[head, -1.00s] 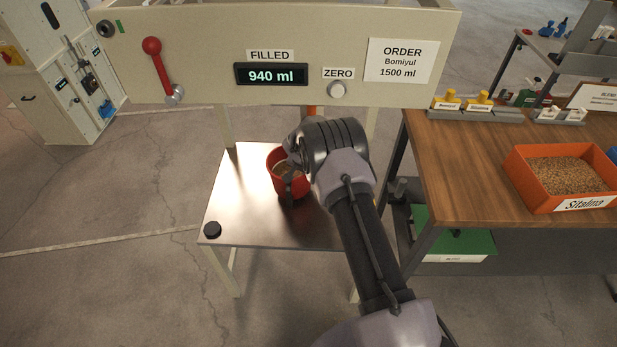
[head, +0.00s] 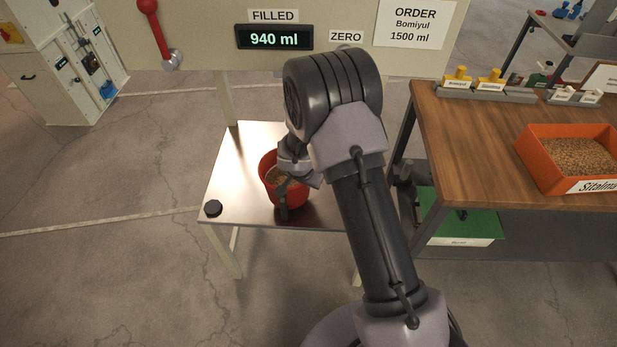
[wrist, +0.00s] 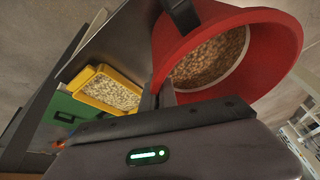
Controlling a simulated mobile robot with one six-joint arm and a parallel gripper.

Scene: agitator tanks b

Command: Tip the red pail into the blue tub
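The red pail (head: 268,187) is over the metal stand, partly hidden by my gripper (head: 296,170). It holds tan pellets (wrist: 210,60), which also show in the head view (head: 277,176). In the wrist view the pail's red wall (wrist: 270,82) is close, its open mouth facing the camera at a slant. My gripper (wrist: 163,97) appears shut on the pail's wall near the rim; the fingertips are partly hidden. A dark upright piece shows on the pail's near side. I see no blue tub now.
The display (head: 274,38) reads 940 ml, and the order card (head: 415,22) reads Bomiyul 1500 ml. At right, a wooden table (head: 460,150) carries an orange tray (head: 535,165). A yellow tray (wrist: 95,73) shows in the wrist view.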

